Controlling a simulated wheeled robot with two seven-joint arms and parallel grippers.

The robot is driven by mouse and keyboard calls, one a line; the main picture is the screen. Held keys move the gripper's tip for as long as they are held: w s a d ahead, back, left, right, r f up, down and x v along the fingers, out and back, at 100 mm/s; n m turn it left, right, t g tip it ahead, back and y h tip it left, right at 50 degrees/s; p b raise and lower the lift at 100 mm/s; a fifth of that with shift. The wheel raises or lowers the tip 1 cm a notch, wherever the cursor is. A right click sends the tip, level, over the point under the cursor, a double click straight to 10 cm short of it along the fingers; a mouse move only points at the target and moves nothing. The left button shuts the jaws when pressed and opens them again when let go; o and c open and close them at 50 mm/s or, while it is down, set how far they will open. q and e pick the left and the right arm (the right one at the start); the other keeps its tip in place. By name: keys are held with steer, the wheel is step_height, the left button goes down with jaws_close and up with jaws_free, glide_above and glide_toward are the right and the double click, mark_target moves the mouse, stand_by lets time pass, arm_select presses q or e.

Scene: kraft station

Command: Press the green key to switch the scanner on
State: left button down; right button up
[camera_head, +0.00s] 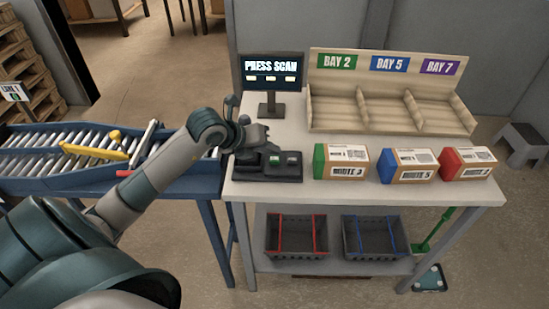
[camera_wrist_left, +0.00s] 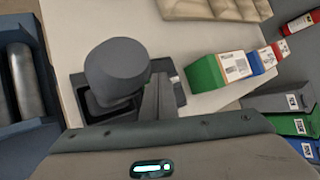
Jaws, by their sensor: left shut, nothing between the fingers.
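The scanner (camera_head: 268,175) is a low dark unit at the left front of the white table. A small key with a green edge (camera_head: 275,159) shows on its top, and a lighter greenish panel (camera_head: 293,159) is to its right. My left gripper (camera_head: 259,152) is shut and empty, just over the left part of the scanner. I cannot tell whether it touches the unit. In the left wrist view, a rounded grey head (camera_wrist_left: 117,68) and my finger (camera_wrist_left: 157,100) cover much of the scanner (camera_wrist_left: 178,92), and I cannot make out the green key there.
A monitor (camera_head: 271,70) reading "PRESS SCAN" stands behind the scanner. Three boxes with green (camera_head: 345,161), blue (camera_head: 407,165) and red (camera_head: 467,163) ends stand to the right. A wooden sorter (camera_head: 390,115) is behind them. A roller conveyor (camera_head: 60,155) is at the left.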

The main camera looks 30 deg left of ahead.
arm_select(q)
steer(key=shift+f, duration=0.15)
stand_by(0.4)
steer(key=shift+f+b, duration=0.15)
steer(key=shift+b, duration=0.15)
steer(key=shift+a+f, duration=0.15)
steer(key=shift+f, duration=0.05)
steer(key=shift+s, duration=0.1)
steer(key=shift+a+f+b, duration=0.1)
steer(key=shift+f+b, duration=0.05)
steer(key=shift+b, duration=0.15)
